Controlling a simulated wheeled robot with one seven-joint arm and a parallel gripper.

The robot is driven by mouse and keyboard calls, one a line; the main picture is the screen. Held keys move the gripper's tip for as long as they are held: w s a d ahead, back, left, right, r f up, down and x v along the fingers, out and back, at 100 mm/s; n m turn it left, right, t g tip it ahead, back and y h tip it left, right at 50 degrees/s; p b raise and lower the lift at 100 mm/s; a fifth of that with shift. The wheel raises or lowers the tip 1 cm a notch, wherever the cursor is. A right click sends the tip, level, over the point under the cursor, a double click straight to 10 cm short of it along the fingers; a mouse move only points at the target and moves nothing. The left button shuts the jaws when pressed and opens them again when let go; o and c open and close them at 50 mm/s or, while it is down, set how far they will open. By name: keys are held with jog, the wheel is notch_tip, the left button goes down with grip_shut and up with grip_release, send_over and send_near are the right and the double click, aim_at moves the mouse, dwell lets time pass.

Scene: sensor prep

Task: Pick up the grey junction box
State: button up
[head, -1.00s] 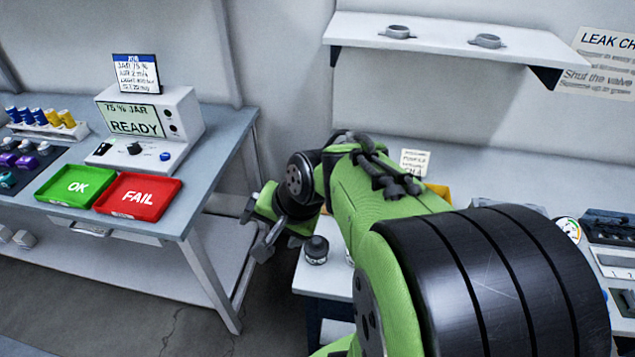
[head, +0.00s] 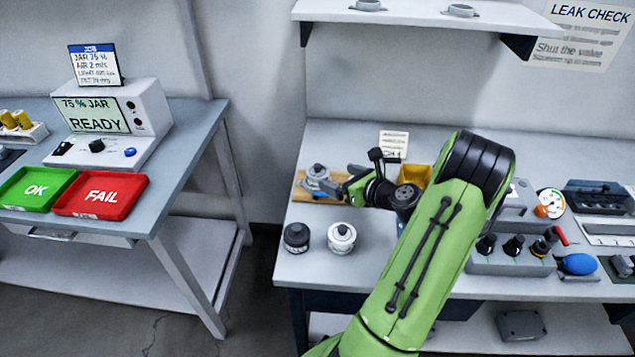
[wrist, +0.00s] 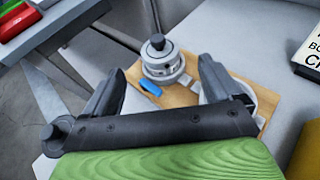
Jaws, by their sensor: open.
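A dark grey box (head: 521,326), which looks like the grey junction box, lies on the low shelf under the right-hand bench in the head view. It is outside the wrist view. My gripper (head: 335,184) is over the left back part of the bench, well above and left of that box. In the wrist view my gripper (wrist: 162,72) has its fingers wide apart with nothing held. A round metal fitting with a black knob (wrist: 161,58) stands on a wooden board (wrist: 181,97) beyond the fingers; whether a finger touches it I cannot tell.
Black-topped (head: 296,237) and white-topped (head: 342,238) round pieces stand at the bench's left front. A yellow bin (head: 414,176), a valve block (head: 510,264) and a blue bulb (head: 578,264) are on the bench. A wall shelf (head: 420,14) hangs above. Floor is clear between the tables.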

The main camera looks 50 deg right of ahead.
aim_at(319, 171)
jog(key=b+x, duration=0.2)
jog(key=x, duration=1)
jog(key=shift+f+b, duration=0.1)
jog(key=shift+b, duration=0.3)
jog(key=shift+s, duration=0.1)
jog(key=c, duration=1)
